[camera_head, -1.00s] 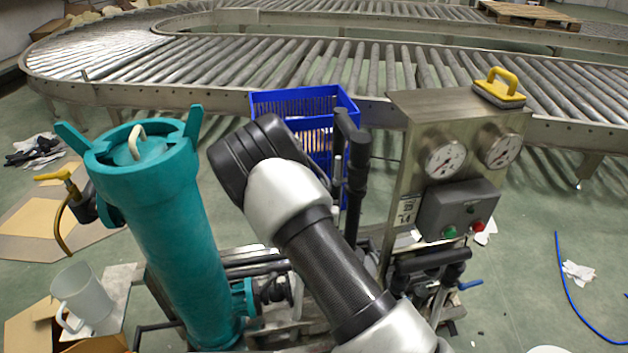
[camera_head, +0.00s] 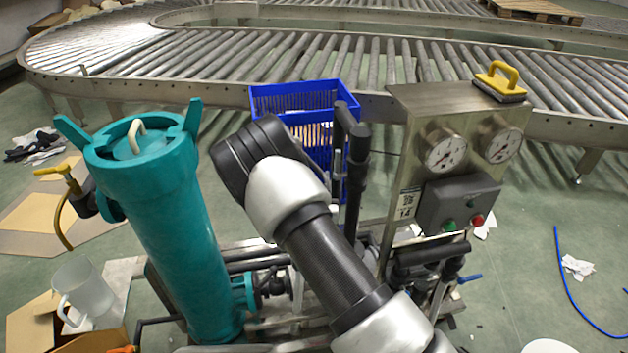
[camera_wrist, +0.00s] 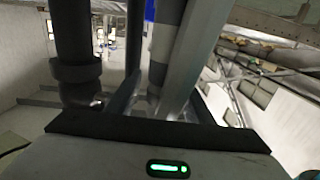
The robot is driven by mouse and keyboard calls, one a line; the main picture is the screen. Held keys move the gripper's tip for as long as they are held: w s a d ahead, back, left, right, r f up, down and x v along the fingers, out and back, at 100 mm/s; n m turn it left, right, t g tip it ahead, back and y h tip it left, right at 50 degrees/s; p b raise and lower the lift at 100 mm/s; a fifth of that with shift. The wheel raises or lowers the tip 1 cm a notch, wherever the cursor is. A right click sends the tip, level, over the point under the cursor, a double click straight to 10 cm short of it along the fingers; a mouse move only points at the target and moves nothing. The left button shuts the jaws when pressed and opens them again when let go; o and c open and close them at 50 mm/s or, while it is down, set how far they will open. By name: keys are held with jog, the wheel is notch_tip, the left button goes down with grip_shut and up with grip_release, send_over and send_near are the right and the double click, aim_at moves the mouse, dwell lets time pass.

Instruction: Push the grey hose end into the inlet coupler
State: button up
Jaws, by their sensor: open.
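My gripper (camera_wrist: 160,98) shows only in the wrist view, low in the frame, and is open. A pale grey tube-like piece (camera_wrist: 187,50) rises beside a banded grey upright (camera_wrist: 161,58) just beyond it. I cannot tell whether either is the hose end, or whether they touch the fingers. In the head view my arm hides the gripper and the middle of the skid. I cannot pick out the inlet coupler with certainty. A teal filter housing (camera_head: 165,220) stands left of my arm, with small fittings (camera_head: 272,283) at its lower right side.
Black pipes (camera_head: 354,175) stand right of my arm, and a dark pipe (camera_wrist: 73,40) shows in the wrist view. A gauge panel (camera_head: 455,150) with a button box is to the right. A blue crate (camera_head: 300,97) and roller conveyor (camera_head: 330,65) are behind. A jug (camera_head: 85,290) is left.

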jog(key=s+a+p, duration=0.1)
jog(key=s+p, duration=0.1)
jog(key=s, duration=1.5)
jog(key=shift+s, duration=0.2)
